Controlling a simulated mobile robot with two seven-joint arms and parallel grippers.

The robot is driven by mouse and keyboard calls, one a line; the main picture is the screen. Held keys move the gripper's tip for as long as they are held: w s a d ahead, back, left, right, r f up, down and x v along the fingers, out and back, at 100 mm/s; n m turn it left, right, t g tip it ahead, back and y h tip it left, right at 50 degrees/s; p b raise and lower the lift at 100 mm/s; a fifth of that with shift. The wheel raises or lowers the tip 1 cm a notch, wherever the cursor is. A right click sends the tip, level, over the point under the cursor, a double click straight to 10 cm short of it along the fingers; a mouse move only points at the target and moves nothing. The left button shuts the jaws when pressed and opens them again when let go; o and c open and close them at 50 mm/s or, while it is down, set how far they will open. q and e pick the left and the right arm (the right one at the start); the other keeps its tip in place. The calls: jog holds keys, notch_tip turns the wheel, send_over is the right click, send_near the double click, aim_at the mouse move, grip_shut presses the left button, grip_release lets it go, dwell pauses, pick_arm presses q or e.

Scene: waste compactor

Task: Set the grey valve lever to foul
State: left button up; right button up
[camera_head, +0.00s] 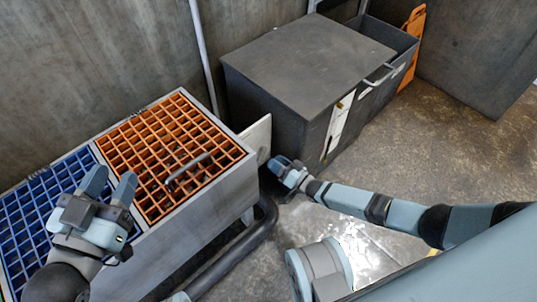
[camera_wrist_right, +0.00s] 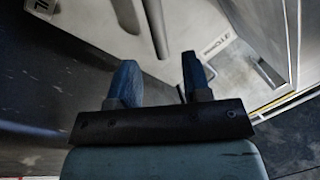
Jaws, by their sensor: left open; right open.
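In the right wrist view a slim grey bar that looks like the valve lever (camera_wrist_right: 154,22) slants down from the top edge. Its lower end shows between the two fingertips of my right gripper (camera_wrist_right: 157,65). The gripper is open, and I cannot tell whether it touches the bar. In the head view my right gripper (camera_head: 285,168) is beside the bench's right end, and the lever is not distinguishable. My left gripper (camera_head: 112,180) is open and empty above the bench.
The bench has a blue grid (camera_head: 25,205) and an orange grid (camera_head: 150,135) with a dark curved handle (camera_head: 188,172). A light plate (camera_head: 257,138) stands at its right end. A dark pipe (camera_head: 235,247) runs along its front. A large grey bin (camera_head: 300,60) stands behind.

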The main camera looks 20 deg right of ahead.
pick_arm(q)
jog(key=shift+s+d+f+n+g+y+p, duration=0.15)
jog(key=shift+s+d+f+n+g+p, duration=0.15)
jog(key=shift+s+n+p, duration=0.2)
jog(key=shift+s+d+f+n+g+y+p, duration=0.15)
jog(key=shift+s+d+f+n+g+p, duration=0.15)
jog(key=shift+n+p, duration=0.3)
pick_arm(e)
jog(key=v, duration=0.9)
pick_arm(q)
jog(key=shift+a, duration=0.1)
pick_arm(e)
jog(key=shift+s+d, duration=0.1)
jog(key=shift+c, duration=0.2)
